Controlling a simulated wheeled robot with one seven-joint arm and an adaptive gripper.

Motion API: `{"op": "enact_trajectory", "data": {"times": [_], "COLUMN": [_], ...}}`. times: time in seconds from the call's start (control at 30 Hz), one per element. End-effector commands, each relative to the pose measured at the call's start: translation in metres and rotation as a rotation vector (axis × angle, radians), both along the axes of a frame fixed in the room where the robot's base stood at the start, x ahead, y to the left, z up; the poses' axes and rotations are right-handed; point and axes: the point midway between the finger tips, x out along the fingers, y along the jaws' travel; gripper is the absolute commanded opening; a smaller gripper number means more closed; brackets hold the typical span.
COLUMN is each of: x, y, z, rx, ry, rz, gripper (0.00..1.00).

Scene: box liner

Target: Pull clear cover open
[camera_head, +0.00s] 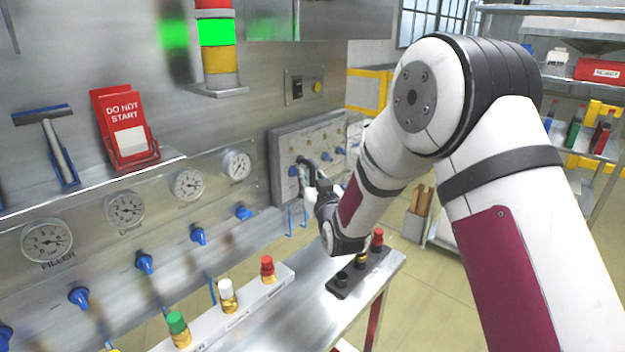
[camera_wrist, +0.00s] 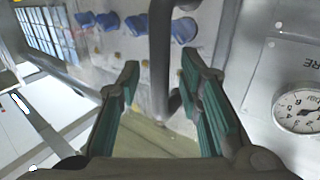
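The clear cover (camera_head: 292,138) seems to lie over the wall panel with small blue knobs, in the middle of the head view. Its clear sheet is hard to make out. A dark bar (camera_wrist: 161,50), which looks like its handle, crosses the top middle of the wrist view. My gripper (camera_head: 308,180) is in front of this panel in the head view, small and partly hidden by my wrist. In the wrist view my gripper (camera_wrist: 160,72) has its two green-padded fingers apart. The bar shows between them with gaps on both sides. I cannot tell whether it is within their reach.
A gauge (camera_wrist: 302,108) is at the right of the wrist view. Several gauges (camera_head: 188,184) and blue valves line the wall at left. Shelves (camera_head: 590,65) are at right.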

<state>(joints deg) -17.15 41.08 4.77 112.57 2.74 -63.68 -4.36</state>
Motion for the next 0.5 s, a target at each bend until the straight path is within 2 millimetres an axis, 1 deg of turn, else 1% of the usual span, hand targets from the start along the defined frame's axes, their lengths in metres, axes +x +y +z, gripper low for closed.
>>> {"op": "enact_trajectory", "data": {"times": [0.07,0.1,0.17,0.2,0.23,0.27,0.5], "x": [-0.0001,-0.0002,-0.0002,-0.0003,-0.0003,-0.0003,-0.0003], "y": [0.0,-0.0001,-0.0001,-0.0001,-0.0001,-0.0001,-0.0006], "z": [0.0,0.0001,0.0001,0.0001,0.0001,0.0002,0.0003], "rx": [0.0,0.0,0.0,0.0,0.0,0.0,0.0], "ry": [0.0,0.0,0.0,0.0,0.0,0.0,0.0], "rz": [0.0,0.0,0.0,0.0,0.0,0.0,0.001], "gripper": [0.33,0.31,0.17,0.08,0.01,0.0,0.0]}}
